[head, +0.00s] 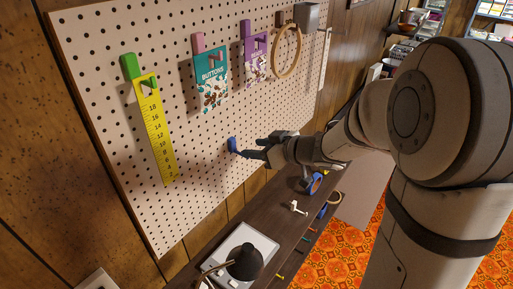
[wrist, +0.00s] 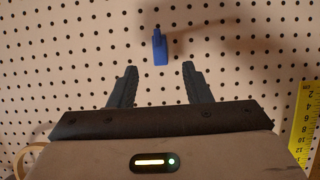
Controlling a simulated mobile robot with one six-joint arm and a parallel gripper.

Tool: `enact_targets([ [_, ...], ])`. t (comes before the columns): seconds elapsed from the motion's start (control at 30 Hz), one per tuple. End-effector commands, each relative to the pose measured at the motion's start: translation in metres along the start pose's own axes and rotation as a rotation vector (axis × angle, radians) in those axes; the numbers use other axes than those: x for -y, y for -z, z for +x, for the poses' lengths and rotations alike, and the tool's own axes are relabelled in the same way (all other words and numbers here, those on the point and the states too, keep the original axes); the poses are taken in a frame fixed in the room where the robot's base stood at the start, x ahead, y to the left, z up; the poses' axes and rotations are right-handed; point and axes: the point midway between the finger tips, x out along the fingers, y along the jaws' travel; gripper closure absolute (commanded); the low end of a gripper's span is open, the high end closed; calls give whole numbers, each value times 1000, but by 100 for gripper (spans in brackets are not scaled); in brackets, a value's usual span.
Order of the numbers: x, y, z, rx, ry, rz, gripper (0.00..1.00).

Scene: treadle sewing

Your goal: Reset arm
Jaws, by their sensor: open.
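My gripper (head: 250,148) is stretched out toward the pegboard, close to a blue peg (head: 232,145) fixed on it. In the wrist view my gripper (wrist: 158,76) is open, with its two dark fingers apart and nothing between them. The blue peg (wrist: 160,48) stands on the board just beyond the fingertips, roughly centred between them. My arm reaches in from the right in the head view.
The pegboard (head: 205,135) holds a yellow ruler (head: 159,135), a teal button pack (head: 211,78), a purple pack (head: 256,60) and a wooden hoop (head: 286,52). Below, a dark shelf (head: 262,215) carries a black lamp (head: 244,262), a white piece (head: 297,208) and tape rolls (head: 314,184).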

Motion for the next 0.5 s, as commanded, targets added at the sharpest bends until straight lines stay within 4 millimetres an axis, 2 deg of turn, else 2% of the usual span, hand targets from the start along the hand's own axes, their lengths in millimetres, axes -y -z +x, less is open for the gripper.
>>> enact_targets([
  [0.5, -4, 1, -2, 3, -32, -4, 56],
])
